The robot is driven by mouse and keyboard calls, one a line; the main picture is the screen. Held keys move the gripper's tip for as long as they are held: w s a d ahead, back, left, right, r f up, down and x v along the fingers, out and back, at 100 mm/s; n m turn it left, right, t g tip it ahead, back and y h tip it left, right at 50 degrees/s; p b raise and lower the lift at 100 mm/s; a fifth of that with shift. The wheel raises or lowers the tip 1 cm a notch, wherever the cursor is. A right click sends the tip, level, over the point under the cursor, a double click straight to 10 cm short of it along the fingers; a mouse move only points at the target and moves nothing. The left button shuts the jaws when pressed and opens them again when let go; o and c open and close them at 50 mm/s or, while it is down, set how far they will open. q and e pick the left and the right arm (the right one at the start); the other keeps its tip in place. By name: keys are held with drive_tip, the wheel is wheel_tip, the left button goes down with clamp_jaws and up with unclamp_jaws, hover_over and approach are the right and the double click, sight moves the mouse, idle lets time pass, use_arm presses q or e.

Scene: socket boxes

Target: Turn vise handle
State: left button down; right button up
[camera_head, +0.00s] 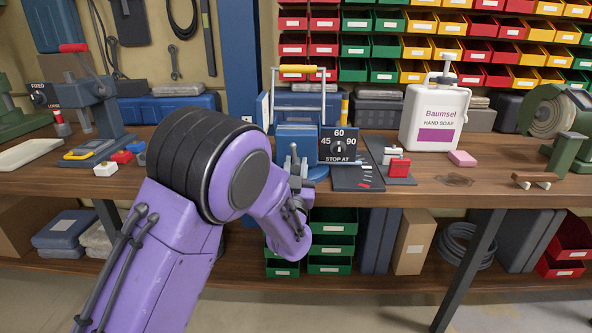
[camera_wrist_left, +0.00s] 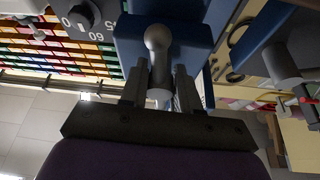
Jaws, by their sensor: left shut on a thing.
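The blue vise (camera_head: 297,136) stands at the bench's front edge, partly hidden behind my purple left arm in the head view. Its blue body also shows in the left wrist view (camera_wrist_left: 205,33). My left gripper (camera_head: 296,168) is in front of the vise, its fingers (camera_wrist_left: 160,92) shut on the grey vise handle (camera_wrist_left: 158,40). The handle's rounded end sticks out beyond the fingers. A dial plate (camera_head: 327,157) marked 45, 60, 90 and STOP AT is beside the vise; it partly shows in the wrist view (camera_wrist_left: 82,18). My right gripper is not in view.
A grey plate with a red block (camera_head: 399,165), a soap bottle (camera_head: 434,118) and a pink block (camera_head: 462,158) lie to the right. A second blue-grey machine (camera_head: 98,110) stands at the left. Green bins (camera_head: 331,243) are on the shelf below.

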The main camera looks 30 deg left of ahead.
use_arm(q)
drive_tip(key=n+y, duration=0.1)
drive_tip(key=n, duration=0.2)
drive_tip(key=n+g+y, duration=0.1)
drive_tip(key=n, duration=0.1)
drive_tip(key=shift+n+g, duration=0.3)
drive_tip(key=shift+n, duration=0.1)
drive_tip(key=n+g+y, duration=0.1)
drive_tip(key=n, duration=0.2)
drive_tip(key=n+g+y, duration=0.1)
drive_tip(key=n, duration=0.2)
drive_tip(key=shift+g, duration=0.3)
drive_tip(key=n+g+p, duration=0.1)
drive_tip(key=n+g, duration=0.1)
drive_tip(key=n, duration=0.3)
drive_tip(key=shift+r+n, duration=0.15)
drive_tip(key=shift+n, duration=0.25)
drive_tip(key=shift+n+g, duration=0.9)
drive_tip(key=shift+n, duration=1.1)
drive_tip(key=shift+d+r, duration=0.1)
drive_tip(key=shift+r, duration=0.05)
drive_tip(key=c, duration=0.9)
unclamp_jaws()
drive_tip(key=shift+w, duration=0.15)
drive_tip(key=shift+o, duration=0.2)
drive_tip(key=shift+f, duration=0.2)
